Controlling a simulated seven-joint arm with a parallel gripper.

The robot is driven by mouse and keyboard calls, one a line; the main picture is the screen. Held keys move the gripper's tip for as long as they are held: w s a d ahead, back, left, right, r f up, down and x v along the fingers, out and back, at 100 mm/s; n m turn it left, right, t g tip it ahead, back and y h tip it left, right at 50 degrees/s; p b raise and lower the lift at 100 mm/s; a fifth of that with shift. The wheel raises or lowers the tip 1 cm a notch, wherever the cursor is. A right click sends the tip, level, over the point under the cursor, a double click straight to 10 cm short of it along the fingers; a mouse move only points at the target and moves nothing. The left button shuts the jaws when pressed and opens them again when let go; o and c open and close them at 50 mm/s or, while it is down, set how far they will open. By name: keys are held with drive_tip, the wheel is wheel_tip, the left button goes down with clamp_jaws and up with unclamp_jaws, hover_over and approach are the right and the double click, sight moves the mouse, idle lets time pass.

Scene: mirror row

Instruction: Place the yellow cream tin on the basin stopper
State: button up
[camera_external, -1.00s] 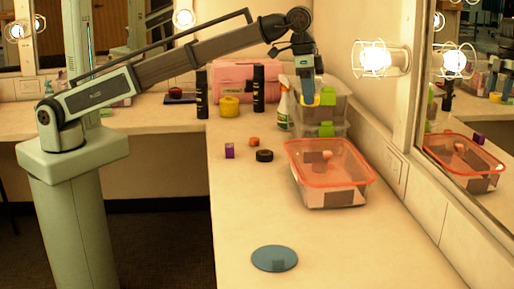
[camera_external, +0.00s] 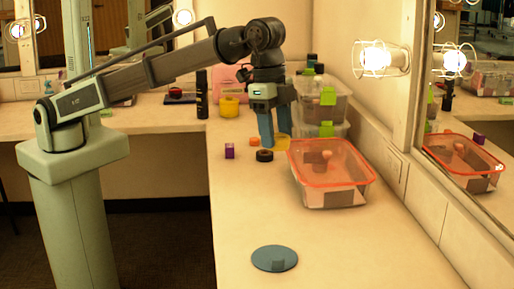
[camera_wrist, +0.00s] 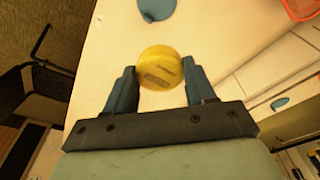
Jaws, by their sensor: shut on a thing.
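The yellow cream tin (camera_wrist: 160,67) is a round yellow disc between the two blue fingers of my gripper (camera_wrist: 159,72) in the wrist view. My gripper is shut on it. In the external view my gripper (camera_external: 279,138) points down over the counter, and part of the tin (camera_external: 284,143) shows at its fingers, behind the black ring. The basin stopper (camera_external: 274,259), a flat blue disc, lies on the near part of the counter with nothing on it. Its edge also shows at the top of the wrist view (camera_wrist: 157,8). The tin is apart from the stopper.
A clear tub with an orange rim (camera_external: 330,180) stands right of my gripper. A black ring (camera_external: 264,156), an orange block (camera_external: 254,141) and a purple block (camera_external: 229,151) lie nearby. Stacked clear boxes (camera_external: 325,105) stand behind. The counter around the stopper is clear.

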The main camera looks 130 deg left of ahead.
drive_tip(key=shift+f, duration=14)
drive_tip(key=shift+f, duration=0.15)
drive_tip(key=o, duration=1)
drive_tip(key=shift+o, duration=0.2)
wheel_tip(320, 180, up, 12)
drive_tip(key=s, duration=0.1)
drive_tip(key=shift+s, duration=0.4)
